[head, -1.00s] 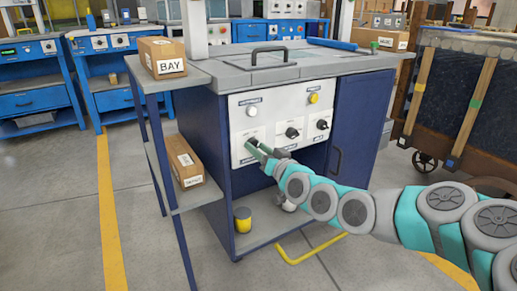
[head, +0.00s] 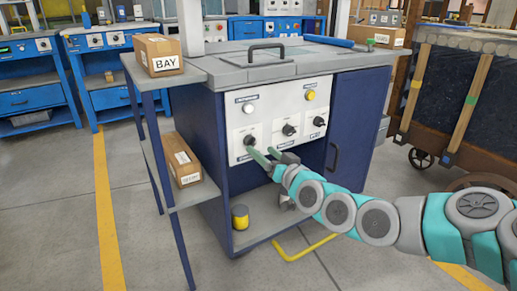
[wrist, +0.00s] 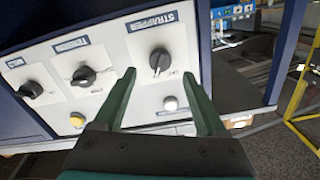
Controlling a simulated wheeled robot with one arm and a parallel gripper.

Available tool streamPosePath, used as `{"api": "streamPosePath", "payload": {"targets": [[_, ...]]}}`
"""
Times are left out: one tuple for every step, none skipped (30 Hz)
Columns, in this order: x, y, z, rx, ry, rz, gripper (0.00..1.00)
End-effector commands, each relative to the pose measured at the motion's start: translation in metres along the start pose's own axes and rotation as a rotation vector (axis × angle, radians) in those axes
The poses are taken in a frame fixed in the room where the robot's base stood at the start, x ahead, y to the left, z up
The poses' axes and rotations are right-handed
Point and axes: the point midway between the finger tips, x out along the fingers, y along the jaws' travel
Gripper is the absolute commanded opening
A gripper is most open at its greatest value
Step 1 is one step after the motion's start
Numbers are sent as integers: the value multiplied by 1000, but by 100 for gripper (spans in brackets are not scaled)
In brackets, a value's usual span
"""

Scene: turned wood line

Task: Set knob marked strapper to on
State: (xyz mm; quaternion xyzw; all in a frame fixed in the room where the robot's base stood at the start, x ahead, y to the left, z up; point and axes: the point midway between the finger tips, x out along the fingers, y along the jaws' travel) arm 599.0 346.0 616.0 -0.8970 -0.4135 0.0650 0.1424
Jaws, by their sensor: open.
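The panel's lower-left black knob (head: 249,140) shows in the head view. In the wrist view the same knob (wrist: 160,61) has a blue label above it that seems to read STRAPPER. Its pointer setting is too small to read surely. My gripper (head: 261,152) is open just in front of and slightly below this knob. In the wrist view my gripper's (wrist: 159,75) two green fingers are spread, with the knob framed between and beyond their tips. Nothing is held, and the fingers look apart from the knob.
Two other black knobs, the middle one (head: 289,130) and the right one (head: 319,121), sit on the same panel. A white button (head: 248,108) and a yellow button (head: 310,95) are above. A side shelf (head: 184,76) with boxes stands at left.

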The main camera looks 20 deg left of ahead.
Motion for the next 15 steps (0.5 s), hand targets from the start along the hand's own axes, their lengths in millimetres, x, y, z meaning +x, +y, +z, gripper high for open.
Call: {"api": "streamPosePath", "payload": {"targets": [[-7,1,-1,0,1,3,74],[-10,2,0,0,1,2,74],[-14,1,0,0,0,2,74],[-16,1,0,1,0,1,74],[-18,0,1,1,-1,0,74],[-21,1,1,1,-2,1,74],[-23,1,1,1,-2,1,74],[-25,1,1,1,-2,1,74],[-26,1,1,1,-2,1,74],[-27,1,1,1,-2,1,74],[-28,1,1,1,-2,2,74],[-29,1,1,0,-2,2,74],[-29,1,1,0,-2,2,74],[-30,1,1,0,-2,2,74],[-30,1,1,0,-2,2,74]]}}
